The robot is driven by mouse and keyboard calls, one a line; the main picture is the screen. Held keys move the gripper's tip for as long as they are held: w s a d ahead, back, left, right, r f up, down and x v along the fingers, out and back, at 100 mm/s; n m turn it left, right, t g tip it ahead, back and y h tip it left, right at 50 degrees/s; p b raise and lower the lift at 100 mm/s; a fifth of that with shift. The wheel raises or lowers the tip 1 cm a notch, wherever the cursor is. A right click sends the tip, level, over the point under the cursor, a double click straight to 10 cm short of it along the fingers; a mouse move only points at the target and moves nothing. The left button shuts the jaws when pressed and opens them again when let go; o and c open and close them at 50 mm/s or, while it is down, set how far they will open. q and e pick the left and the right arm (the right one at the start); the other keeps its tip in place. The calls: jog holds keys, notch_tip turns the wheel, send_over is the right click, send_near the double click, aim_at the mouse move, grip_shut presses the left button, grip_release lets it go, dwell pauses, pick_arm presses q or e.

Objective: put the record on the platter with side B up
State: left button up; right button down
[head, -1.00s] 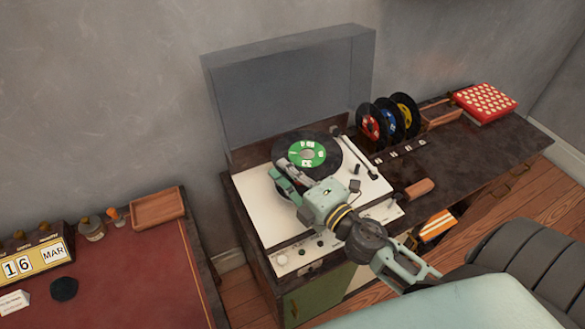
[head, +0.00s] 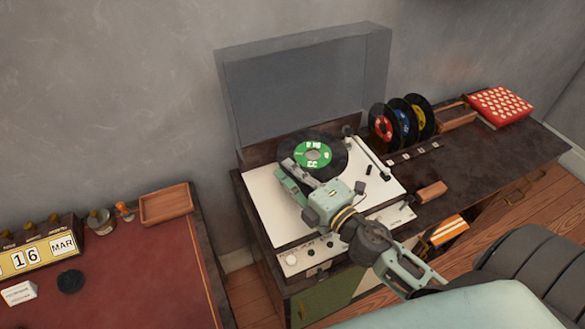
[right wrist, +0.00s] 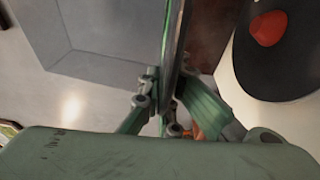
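The black record with a green label (head: 313,155) is in the head view, above the turntable's white deck (head: 268,205). White marks show on the label, but I cannot read which side it is. My right gripper (head: 290,174) is at the record's near left edge. In the right wrist view, its fingers (right wrist: 168,103) are shut on the record (right wrist: 173,45), which shows nearly edge-on. A black disc with a red centre (right wrist: 270,75), seemingly the platter, lies to the right there, apart from the record. In the head view the record and my arm hide the platter. My left gripper is out of view.
The clear lid (head: 305,85) stands open behind the deck. The tonearm (head: 370,155) is right of the record. Several records stand in a rack (head: 457,117) at the right, beside a red patterned box (head: 499,104). A brown block (head: 431,191) lies nearer.

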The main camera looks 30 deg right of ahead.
jog(key=b, duration=0.5)
send_over(293, 203)
jog(key=shift+w+f, duration=0.15)
jog(key=shift+f, duration=2.6)
jog(key=shift+p, duration=0.4)
jog(key=c, duration=2.4)
grip_release()
jog(key=shift+c, duration=0.2)
jog(key=o, duration=0.6)
jog(key=s, duration=0.4)
jog(key=s+d, duration=0.1)
jog(key=s, duration=0.3)
jog(key=s+d, duration=0.1)
jog(key=s, duration=0.3)
